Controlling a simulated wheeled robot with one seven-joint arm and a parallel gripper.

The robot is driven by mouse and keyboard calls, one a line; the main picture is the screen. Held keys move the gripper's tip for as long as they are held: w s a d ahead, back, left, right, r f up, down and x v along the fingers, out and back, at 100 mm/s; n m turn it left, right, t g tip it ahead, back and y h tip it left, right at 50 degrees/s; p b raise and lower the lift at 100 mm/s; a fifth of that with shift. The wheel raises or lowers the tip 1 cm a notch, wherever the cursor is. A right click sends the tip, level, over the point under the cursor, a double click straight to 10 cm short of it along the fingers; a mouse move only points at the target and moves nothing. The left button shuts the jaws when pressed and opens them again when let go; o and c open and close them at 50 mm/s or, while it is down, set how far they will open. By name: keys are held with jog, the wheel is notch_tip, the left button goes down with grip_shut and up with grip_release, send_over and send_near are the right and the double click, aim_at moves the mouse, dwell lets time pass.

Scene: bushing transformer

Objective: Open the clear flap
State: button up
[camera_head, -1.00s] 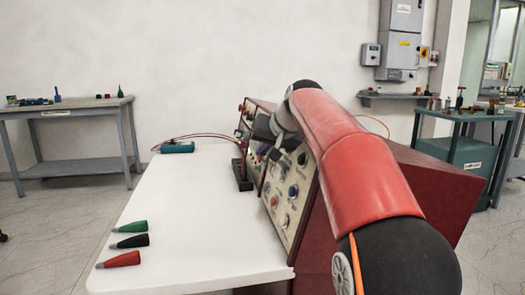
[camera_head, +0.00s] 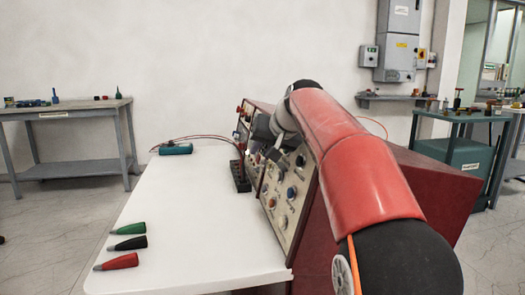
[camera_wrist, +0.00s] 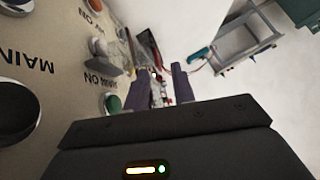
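The red control box has a cream front panel (camera_head: 296,190) with knobs and buttons, at the right side of the white table. My gripper (camera_head: 262,128) is close to the upper part of this panel, partly hidden by my red arm. In the wrist view my gripper (camera_wrist: 163,80) has its two dark fingers apart, with a gap and nothing visible held between them. A green button (camera_wrist: 112,104) is just left of the fingers, beside "MAIN ON" lettering.
Green, black and red cone-shaped connectors (camera_head: 122,243) lie at the table's left front. A black rack (camera_head: 240,177) stands beside the panel. A teal device (camera_head: 176,149) with cables lies at the back. The middle of the white table (camera_head: 190,220) is clear.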

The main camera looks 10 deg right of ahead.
jog(key=v, duration=0.7)
jog(key=shift+s, duration=0.15)
